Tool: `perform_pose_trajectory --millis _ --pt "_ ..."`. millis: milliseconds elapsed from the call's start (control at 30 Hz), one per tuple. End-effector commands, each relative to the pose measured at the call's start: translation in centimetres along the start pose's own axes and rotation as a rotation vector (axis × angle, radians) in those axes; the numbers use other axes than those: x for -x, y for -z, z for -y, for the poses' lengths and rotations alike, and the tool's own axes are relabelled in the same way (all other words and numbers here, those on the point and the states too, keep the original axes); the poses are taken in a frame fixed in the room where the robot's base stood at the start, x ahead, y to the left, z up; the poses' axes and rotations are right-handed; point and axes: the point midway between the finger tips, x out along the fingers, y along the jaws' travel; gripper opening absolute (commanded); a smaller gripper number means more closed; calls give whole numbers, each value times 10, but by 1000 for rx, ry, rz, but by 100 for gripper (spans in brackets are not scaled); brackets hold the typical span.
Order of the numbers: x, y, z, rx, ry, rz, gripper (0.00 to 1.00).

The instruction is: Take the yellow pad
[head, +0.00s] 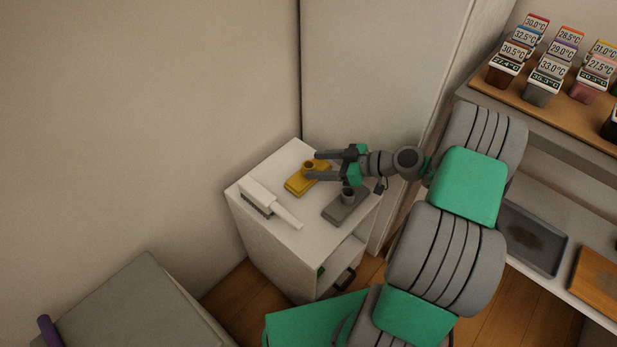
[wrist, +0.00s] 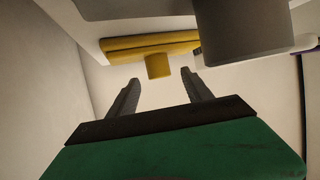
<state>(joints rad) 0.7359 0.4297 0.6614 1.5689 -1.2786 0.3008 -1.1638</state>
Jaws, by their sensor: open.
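The yellow pad (head: 295,185) lies on top of the small white cabinet (head: 284,223), with a short round yellow knob standing up from it. It also shows in the wrist view (wrist: 150,45), where its knob hangs toward the gap between the fingers. My gripper (head: 316,165) is open, with its fingers at the pad's knob in the head view; one finger hides part of the pad. In the wrist view the fingertips of my gripper (wrist: 162,80) are apart with nothing between them. I cannot tell whether a finger touches the knob.
A grey pad (head: 340,208) with a grey knob stands just in front of my gripper on the cabinet; it looms close in the wrist view (wrist: 245,30). A white-handled brush (head: 272,205) lies at the left. A wall rises behind the cabinet. Shelves with labelled jars (head: 543,85) stand right.

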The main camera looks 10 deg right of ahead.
Motion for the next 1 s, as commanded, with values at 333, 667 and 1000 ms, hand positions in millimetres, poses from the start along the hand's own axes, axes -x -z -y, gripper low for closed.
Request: perform_pose_trajectory --millis 333,667,1000 --pt "-12 0 0 -1 0 1 56" --pt "-12 0 0 -1 0 2 29" --pt "-12 0 0 -1 0 2 1"
